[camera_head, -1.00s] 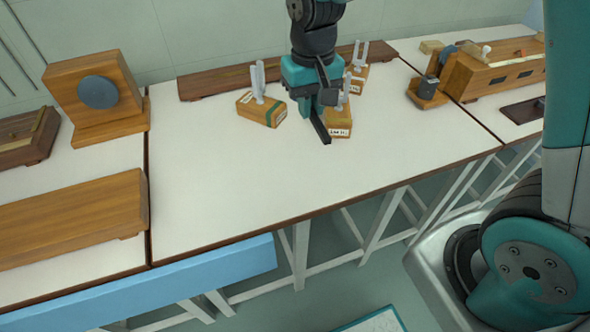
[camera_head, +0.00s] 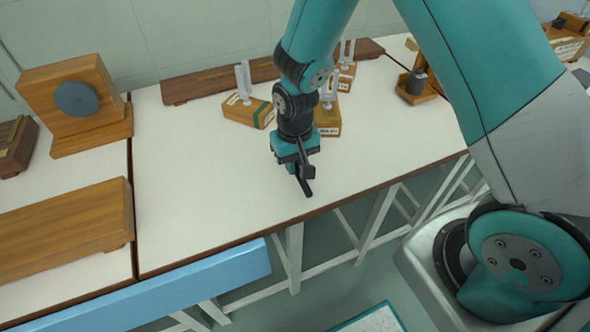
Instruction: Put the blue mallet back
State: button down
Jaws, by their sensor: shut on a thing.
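My gripper (camera_head: 304,178) is over the front part of the white bench top, pointing down. It is shut on a thin dark stick (camera_head: 307,189), which looks like the handle of the blue mallet. I cannot make out a blue head on it; the gripper and the view from above hide most of it. Behind my gripper stand wooden boxes with pale two-pronged forks: one with a green band (camera_head: 248,111) at the left, one (camera_head: 328,120) partly behind my arm, and one (camera_head: 345,76) farther back.
A long dark wooden board (camera_head: 205,87) lies along the back of the white bench (camera_head: 200,190). A wooden stand with a grey disc (camera_head: 77,98) and a long wooden box (camera_head: 60,232) are at the left. The bench's front left is clear.

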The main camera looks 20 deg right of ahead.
jog(key=shift+f, duration=1.3)
jog(key=shift+f, duration=0.1)
jog(key=c, duration=1.1)
grip_release()
notch_tip(320, 180, up, 12)
jog(key=shift+w+f, duration=0.1)
jog(key=shift+f, duration=0.1)
jog(key=s+a+r+n+y, duration=0.2)
jog(key=s+r+n, duration=0.1)
jog(key=s+r, duration=0.5)
jog(key=s+a+r+n+y, duration=0.2)
jog(key=s+r+n, duration=0.2)
jog(key=s+r, duration=0.5)
jog(key=s, duration=0.2)
jog(key=shift+s+a, duration=0.3)
jog(key=shift+s, duration=0.05)
jog(key=shift+r, duration=0.1)
